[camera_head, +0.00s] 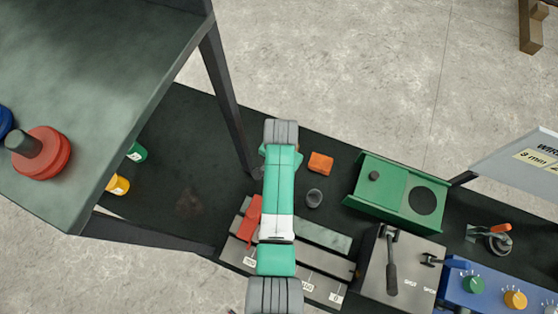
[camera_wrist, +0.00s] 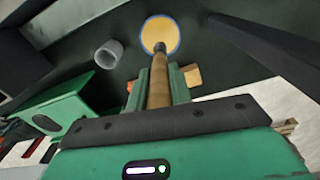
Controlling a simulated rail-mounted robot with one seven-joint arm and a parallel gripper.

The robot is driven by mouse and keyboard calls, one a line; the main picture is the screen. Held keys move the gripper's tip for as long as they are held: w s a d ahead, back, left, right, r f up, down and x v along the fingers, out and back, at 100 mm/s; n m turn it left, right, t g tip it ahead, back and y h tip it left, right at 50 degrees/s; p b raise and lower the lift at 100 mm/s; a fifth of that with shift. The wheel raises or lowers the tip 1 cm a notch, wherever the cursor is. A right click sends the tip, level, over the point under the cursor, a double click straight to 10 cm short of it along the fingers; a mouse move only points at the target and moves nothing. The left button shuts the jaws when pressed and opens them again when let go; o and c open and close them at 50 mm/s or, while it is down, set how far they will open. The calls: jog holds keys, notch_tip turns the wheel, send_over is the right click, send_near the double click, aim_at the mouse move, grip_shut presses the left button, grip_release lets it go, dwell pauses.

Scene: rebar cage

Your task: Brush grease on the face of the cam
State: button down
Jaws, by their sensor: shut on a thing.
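My gripper (camera_wrist: 160,80) is shut on a brush (camera_wrist: 158,92) with a brown wooden handle in the wrist view. The brush's dark tip overlaps a round tin of yellow grease (camera_wrist: 166,32) with a blue rim; I cannot tell whether it touches the grease. In the head view my arm hides the gripper, brush and tin.
A grey cup (camera_head: 315,197) and an orange block (camera_head: 320,162) stand right of my arm. Further right are a green box (camera_head: 365,207), a grey lever box (camera_head: 402,268) and a blue knob panel (camera_head: 496,289). A raised shelf (camera_head: 100,70) overhangs the bench's left side.

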jog(key=shift+f+b, duration=2.95)
jog(key=shift+f, duration=0.2)
jog(key=shift+f, duration=0.6)
jog(key=shift+r, duration=0.1)
notch_tip(320, 180, up, 7)
jog(key=p, duration=0.6)
jog(key=shift+p, duration=0.3)
jog(key=s+r+n, duration=0.5)
jog(key=s+r, duration=0.1)
jog(key=r, duration=0.4)
jog(key=shift+r+n, duration=0.35)
jog(key=shift+n, duration=0.05)
